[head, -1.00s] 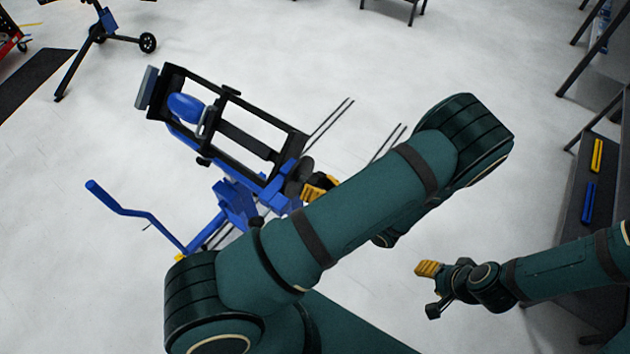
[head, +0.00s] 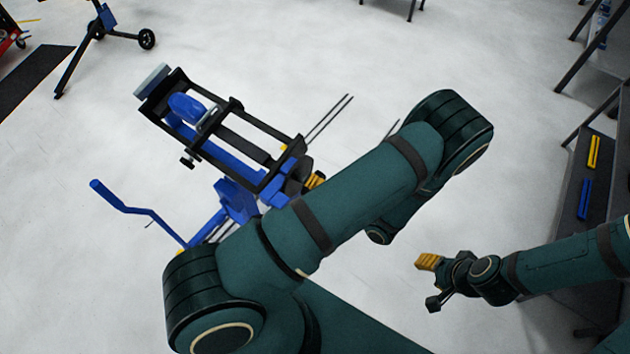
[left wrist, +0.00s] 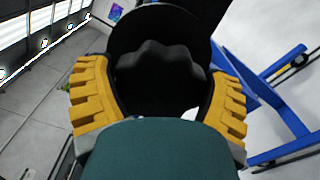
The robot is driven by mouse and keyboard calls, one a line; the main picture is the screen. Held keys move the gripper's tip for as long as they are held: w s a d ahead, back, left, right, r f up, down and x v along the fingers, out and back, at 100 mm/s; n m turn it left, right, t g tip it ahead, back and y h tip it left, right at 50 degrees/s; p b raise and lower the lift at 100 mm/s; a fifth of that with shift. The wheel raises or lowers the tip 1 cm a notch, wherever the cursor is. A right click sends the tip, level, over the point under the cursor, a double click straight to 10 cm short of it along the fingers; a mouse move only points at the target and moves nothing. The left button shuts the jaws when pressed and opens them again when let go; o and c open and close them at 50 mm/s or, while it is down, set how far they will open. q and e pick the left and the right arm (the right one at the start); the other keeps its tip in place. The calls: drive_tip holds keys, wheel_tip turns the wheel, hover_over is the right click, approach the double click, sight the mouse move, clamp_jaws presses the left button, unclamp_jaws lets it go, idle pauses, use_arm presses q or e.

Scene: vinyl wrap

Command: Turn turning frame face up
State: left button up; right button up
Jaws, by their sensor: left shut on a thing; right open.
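The turning frame (head: 262,127), a long black rectangular frame, sits tilted on a blue stand (head: 236,203) at centre left in the head view. A blue oval part and a grey plate (head: 153,80) are at its far end. My left gripper (head: 314,182) is at the frame's near end, mostly hidden behind my own arm. In the left wrist view its yellow fingers are on both sides of a black scalloped knob (left wrist: 160,62), shut on it. My right gripper (head: 431,281) is open and empty, well to the right of the frame.
A blue crank-shaped bar (head: 130,212) sticks out left of the stand. A dark shelf (head: 577,235) with yellow and blue bars stands at the right. Another wheeled blue and black stand (head: 100,30) is at the upper left. Much pale floor is free.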

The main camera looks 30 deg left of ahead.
use_arm(q)
drive_tip(key=shift+f+m, duration=0.1)
drive_tip(key=shift+m, duration=0.9)
drive_tip(key=shift+m+p, duration=0.35)
drive_tip(key=shift+m, duration=0.05)
drive_tip(key=o, duration=1.1)
drive_tip(key=d, duration=0.7)
drive_tip(key=shift+s+d, duration=0.25)
drive_tip(key=shift+d, duration=0.05)
